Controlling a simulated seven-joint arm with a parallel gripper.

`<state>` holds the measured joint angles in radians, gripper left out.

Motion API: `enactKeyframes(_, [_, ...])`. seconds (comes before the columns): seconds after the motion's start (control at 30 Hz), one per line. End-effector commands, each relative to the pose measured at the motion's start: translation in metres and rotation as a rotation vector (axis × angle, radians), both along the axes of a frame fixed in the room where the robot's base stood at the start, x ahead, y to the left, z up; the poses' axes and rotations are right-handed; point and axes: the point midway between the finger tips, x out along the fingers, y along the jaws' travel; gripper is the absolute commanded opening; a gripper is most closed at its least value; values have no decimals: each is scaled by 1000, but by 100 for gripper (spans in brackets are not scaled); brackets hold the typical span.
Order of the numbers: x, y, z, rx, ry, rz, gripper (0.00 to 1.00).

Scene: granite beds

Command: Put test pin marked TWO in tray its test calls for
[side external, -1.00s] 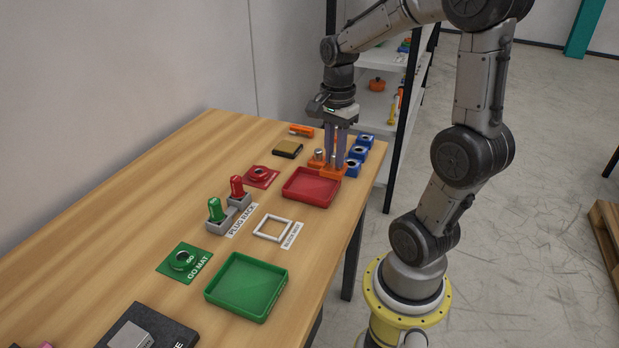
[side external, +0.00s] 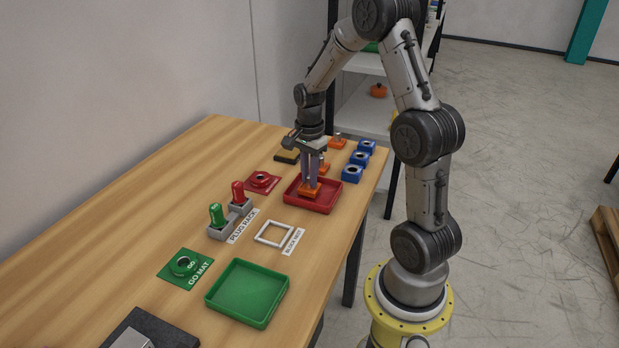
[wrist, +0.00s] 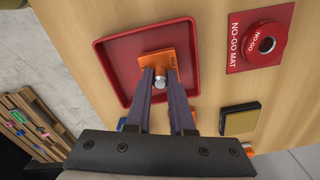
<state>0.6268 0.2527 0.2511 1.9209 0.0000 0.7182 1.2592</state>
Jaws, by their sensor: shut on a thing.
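My gripper (side external: 313,184) is shut on a test pin with an orange base (side external: 310,190). In the wrist view, the fingers (wrist: 163,80) close around its silver pin (wrist: 159,83). The marking on the orange base (wrist: 157,62) is too small to read. The held pin is over or in the red tray (side external: 327,210); I cannot tell whether its base touches the floor. The red tray also shows in the wrist view (wrist: 98,52). An empty green tray (side external: 246,291) stands nearer the side camera. Other orange-based pins (side external: 338,141) stand beyond the red tray, partly hidden.
Blue blocks with holes (side external: 352,173) stand at the right table edge. The red NO-GO mat (side external: 263,181), the plug rack (side external: 222,231) with green and red plugs, a white frame (side external: 274,233) and the green GO mat (side external: 184,265) lie nearby. A black-and-gold block (wrist: 240,119) sits near the red tray.

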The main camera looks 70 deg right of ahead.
Motion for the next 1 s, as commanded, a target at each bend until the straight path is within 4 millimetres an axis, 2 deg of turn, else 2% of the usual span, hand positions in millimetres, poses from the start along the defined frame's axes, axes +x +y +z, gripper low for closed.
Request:
enactKeyframes(0.1, [1, 0, -6, -2, -3, 0, 0])
enactKeyframes(0.47, [1, 0, -9, -2, -3, 0, 0])
enactKeyframes(0.5, [0, 0, -10, -2, -2, 0, 23])
enactKeyframes(0.67, [0, 0, -10, -2, -2, 0, 51])
enactKeyframes(1.0, [0, 0, -7, -2, -2, 0, 51])
